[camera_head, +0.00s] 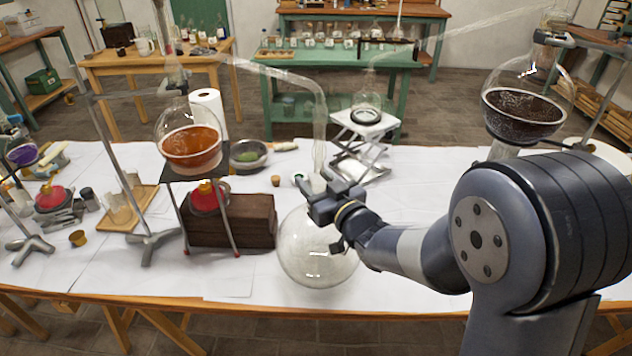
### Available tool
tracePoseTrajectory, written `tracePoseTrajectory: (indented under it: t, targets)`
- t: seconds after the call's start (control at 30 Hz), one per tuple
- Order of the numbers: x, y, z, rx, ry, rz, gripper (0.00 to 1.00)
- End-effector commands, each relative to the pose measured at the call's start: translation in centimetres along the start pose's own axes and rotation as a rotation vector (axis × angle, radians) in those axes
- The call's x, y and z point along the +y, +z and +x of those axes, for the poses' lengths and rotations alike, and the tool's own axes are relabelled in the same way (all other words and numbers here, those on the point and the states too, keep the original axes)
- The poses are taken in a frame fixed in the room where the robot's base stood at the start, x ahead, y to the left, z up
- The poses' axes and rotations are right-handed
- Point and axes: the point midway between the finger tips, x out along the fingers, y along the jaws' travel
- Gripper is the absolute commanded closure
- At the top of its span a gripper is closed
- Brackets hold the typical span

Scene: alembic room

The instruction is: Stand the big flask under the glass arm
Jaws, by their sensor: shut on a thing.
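The big flask (316,255) is a clear, empty-looking round glass flask near the front edge of the table. My gripper (326,198) is shut on its neck. The flask looks upright; I cannot tell whether its base touches the table. The glass arm (275,70) runs from above a round flask of orange liquid (191,147), then bends down. Its lower end (320,150) shows just above the big flask's neck in the picture. The gripper hides the mouth, so I cannot tell whether they line up in depth.
A dark brown block (240,222) and a burner (208,197) under a tripod stand left of the big flask. A white lab jack (362,140) with a small flask is behind. A flask of dark stuff (524,105) hangs at right. White paper (235,275) lies bare front-left.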

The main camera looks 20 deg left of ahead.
Motion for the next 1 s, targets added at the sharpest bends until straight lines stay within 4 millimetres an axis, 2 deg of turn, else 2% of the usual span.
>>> tracePoseTrajectory:
  t: [0.47, 0.5, 0.8, 0.97, 1.0]
  targets:
    - [0.01, -0.08, 0.04, 0.006, 0.000, -0.001, 1.00]
    - [0.01, -0.08, 0.04, 0.006, 0.000, -0.001, 0.53]
    - [0.00, 0.08, 0.02, 0.003, 0.000, -0.001, 0.29]
    - [0.00, 0.13, 0.01, 0.002, 0.000, 0.000, 0.28]
    - [-0.01, 0.39, -0.03, -0.004, 0.000, 0.000, 0.25]
